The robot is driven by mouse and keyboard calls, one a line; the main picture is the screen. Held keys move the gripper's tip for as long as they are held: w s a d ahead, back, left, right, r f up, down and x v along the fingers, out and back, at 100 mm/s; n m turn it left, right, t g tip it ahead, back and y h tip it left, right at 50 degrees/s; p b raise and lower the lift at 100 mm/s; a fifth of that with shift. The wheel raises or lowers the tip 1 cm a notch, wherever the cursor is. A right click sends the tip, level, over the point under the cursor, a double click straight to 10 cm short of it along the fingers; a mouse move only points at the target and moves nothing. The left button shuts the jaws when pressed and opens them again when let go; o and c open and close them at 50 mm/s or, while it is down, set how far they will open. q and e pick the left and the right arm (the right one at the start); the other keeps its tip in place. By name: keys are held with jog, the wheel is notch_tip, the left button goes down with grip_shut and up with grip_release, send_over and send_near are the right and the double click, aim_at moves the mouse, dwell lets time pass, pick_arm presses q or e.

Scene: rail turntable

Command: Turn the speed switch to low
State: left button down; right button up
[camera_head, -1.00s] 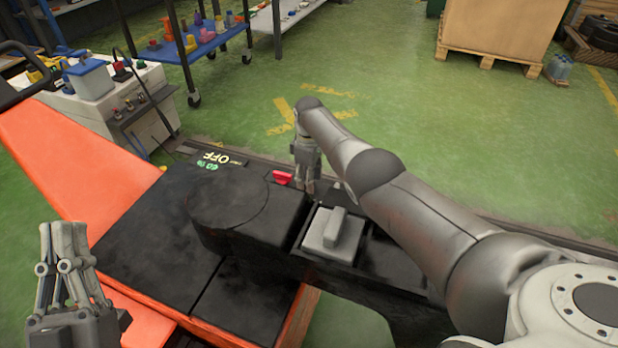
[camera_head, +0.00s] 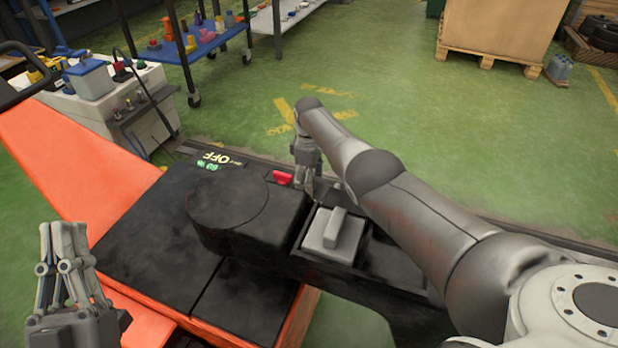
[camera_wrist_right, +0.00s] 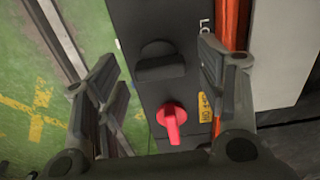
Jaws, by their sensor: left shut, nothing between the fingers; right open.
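A red knob (camera_wrist_right: 171,120) and a black knob (camera_wrist_right: 160,60) sit on a dark panel in the right wrist view. A white letter "L" and a yellow label lie along the panel's right side. I cannot tell for sure which knob is the speed switch. The red knob also shows in the head view (camera_head: 283,178), beside my right gripper (camera_head: 308,192). In the right wrist view my right gripper (camera_wrist_right: 156,58) is open, its fingers on either side of the black knob and apart from it. My left gripper (camera_head: 63,228) is shut and empty at the lower left.
A grey block with a raised handle (camera_head: 333,232) sits in the black console, right of a round black cover (camera_head: 228,200). An orange panel (camera_head: 75,155) is at the left.

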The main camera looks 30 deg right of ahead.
notch_tip(320, 180, up, 12)
dwell(0.6)
dwell(0.5)
